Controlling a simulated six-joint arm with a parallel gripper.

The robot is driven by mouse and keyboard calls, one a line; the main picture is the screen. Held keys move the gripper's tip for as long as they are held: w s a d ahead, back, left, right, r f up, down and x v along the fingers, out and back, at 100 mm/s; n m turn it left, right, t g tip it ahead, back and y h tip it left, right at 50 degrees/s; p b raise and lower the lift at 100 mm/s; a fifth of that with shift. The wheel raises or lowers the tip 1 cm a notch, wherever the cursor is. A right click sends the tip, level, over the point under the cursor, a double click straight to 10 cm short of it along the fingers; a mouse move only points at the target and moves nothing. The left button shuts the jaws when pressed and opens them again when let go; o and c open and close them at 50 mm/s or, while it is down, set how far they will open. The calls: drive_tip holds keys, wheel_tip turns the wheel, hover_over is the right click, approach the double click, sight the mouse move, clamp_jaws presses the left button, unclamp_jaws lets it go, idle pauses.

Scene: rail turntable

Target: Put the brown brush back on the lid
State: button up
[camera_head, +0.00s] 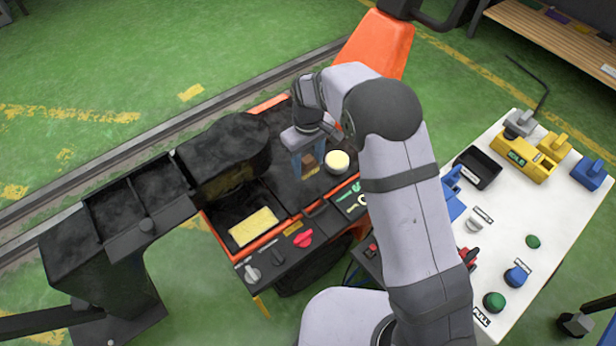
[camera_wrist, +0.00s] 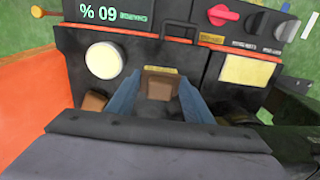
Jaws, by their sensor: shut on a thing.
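The brown brush (camera_head: 309,161) is between the blue fingertips of my gripper (camera_head: 308,167), partly hidden by them in the head view. In the wrist view a brown block with a pale edge (camera_wrist: 160,83) sits between the fingers (camera_wrist: 159,96); I take it for the brush. My gripper is shut on it, just above or at the dark lid (camera_head: 286,184) of the orange-edged box. Whether the brush touches the lid is unclear. A round cream disc (camera_head: 337,161) stands on the lid beside the gripper, also seen in the wrist view (camera_wrist: 104,58).
A second brown piece (camera_wrist: 94,102) shows left of the fingers in the wrist view. Left of the lid is an open bay with a yellow block (camera_head: 253,228). A black handle (camera_wrist: 170,27) and red knob (camera_head: 302,239) are at the front. A white table (camera_head: 505,225) stands right.

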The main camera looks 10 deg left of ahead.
sight(308, 159)
drive_tip(key=shift+f, duration=1.15)
drive_tip(key=shift+f, duration=0.1)
drive_tip(key=shift+f+b, duration=0.5)
drive_tip(key=shift+f, duration=1.25)
drive_tip(key=shift+f, duration=0.15)
drive_tip(key=o, duration=1)
wheel_tip(308, 159, up, 12)
drive_tip(key=shift+f+p, duration=0.1)
drive_tip(key=shift+p, duration=1.05)
drive_tip(key=shift+r, duration=0.3)
